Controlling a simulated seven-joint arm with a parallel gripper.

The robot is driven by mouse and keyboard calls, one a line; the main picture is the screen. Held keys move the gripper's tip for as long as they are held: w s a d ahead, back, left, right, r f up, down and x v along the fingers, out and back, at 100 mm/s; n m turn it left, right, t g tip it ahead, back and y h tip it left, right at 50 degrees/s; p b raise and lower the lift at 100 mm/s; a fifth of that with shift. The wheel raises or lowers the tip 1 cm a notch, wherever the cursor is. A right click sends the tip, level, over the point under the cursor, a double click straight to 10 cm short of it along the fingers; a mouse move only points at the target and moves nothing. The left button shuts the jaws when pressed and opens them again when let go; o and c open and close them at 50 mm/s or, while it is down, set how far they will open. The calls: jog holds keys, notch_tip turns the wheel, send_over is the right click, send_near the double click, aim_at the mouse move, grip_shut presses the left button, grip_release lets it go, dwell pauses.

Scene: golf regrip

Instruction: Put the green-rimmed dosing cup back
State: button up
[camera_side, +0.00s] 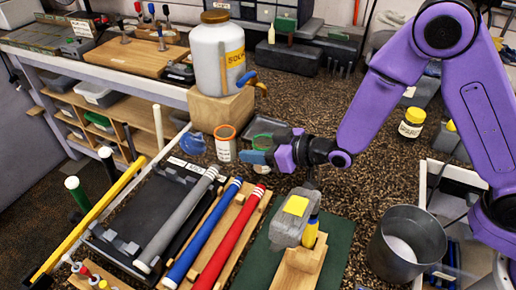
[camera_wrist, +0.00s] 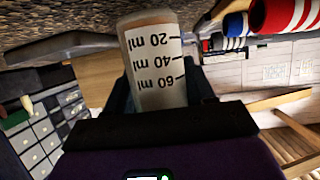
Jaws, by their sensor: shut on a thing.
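The green-rimmed dosing cup (camera_side: 262,141) is at the tip of my gripper (camera_side: 257,157) in the side view, its lower part hidden by the fingers. In the wrist view my gripper (camera_wrist: 160,95) is shut on a translucent cup (camera_wrist: 158,60) with 20, 40 and 60 ml marks, which appear upside down. The rim is hidden there. I cannot tell whether the cup's base touches the bench. An orange-rimmed cup (camera_side: 225,145) stands just left of my gripper.
A white solvent jug (camera_side: 218,60) with a tap stands on a wooden block (camera_side: 221,108) behind. A grey tray (camera_side: 262,126) lies near the cup. Grey, blue and red grips (camera_side: 230,240) lie in front. A clamp (camera_side: 296,222) and metal bucket (camera_side: 406,243) stand at front right.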

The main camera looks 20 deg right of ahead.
jog(key=shift+f, duration=0.3)
jog(key=o, duration=1.1)
jog(key=shift+o, duration=0.2)
jog(key=shift+r, duration=0.1)
jog(key=shift+s+d+r, duration=0.1)
jog(key=shift+s+d, duration=0.1)
jog(key=shift+v, duration=3.45)
